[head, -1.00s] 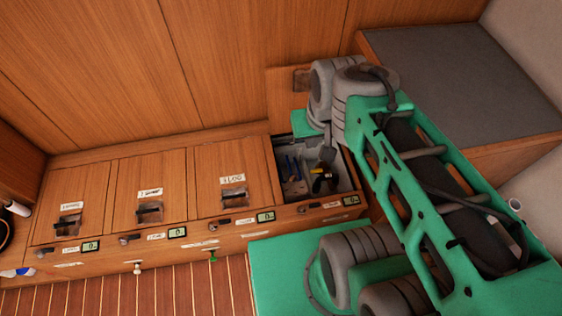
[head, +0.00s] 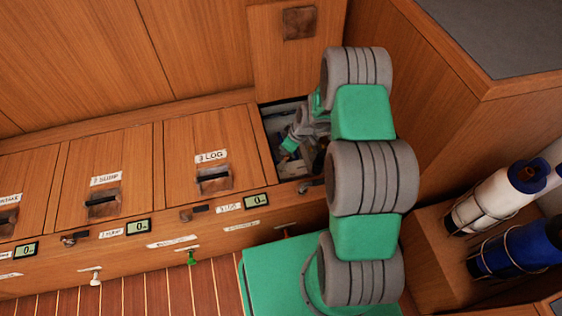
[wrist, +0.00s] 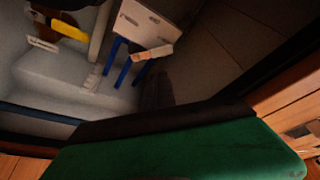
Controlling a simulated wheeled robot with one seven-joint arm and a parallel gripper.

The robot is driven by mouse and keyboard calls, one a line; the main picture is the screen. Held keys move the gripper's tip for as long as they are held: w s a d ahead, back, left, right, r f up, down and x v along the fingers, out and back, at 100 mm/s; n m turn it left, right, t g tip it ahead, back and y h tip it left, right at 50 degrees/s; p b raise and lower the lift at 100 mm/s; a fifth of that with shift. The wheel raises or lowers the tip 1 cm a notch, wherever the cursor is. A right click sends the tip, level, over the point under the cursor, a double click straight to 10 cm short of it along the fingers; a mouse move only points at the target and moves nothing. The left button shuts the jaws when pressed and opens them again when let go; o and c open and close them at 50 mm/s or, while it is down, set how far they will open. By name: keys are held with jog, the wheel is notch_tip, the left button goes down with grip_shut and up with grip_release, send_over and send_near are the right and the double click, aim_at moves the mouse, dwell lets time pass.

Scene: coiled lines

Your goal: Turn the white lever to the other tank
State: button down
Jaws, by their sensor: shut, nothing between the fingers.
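The open locker (head: 268,134) at the right end of the cabinet row holds the fittings, and its lid stands raised behind it. My gripper (head: 293,141) is down inside this locker, shut and empty, partly hidden by my arm. In the wrist view a pale box (wrist: 145,20) has blue pipes (wrist: 125,72) below it. A short white bar (wrist: 152,52) crosses in front of the pipes; I cannot tell whether it is the white lever. A yellow handle (wrist: 70,29) and a white tag (wrist: 42,44) are at upper left. No contact is visible.
Closed lids lie left of the locker, one labelled 3 LOG (head: 210,156). A white knob (head: 95,277) and a green knob (head: 191,257) stick out below. Blue (head: 515,248) and white (head: 492,198) bottles sit at right. The locker's rim and raised lid (head: 298,60) are close around my arm.

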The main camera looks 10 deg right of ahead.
aim_at(284, 161)
jog(key=b+x, duration=0.3)
jog(key=x, duration=0.6)
jog(key=shift+a, duration=0.15)
jog(key=shift+n, duration=0.3)
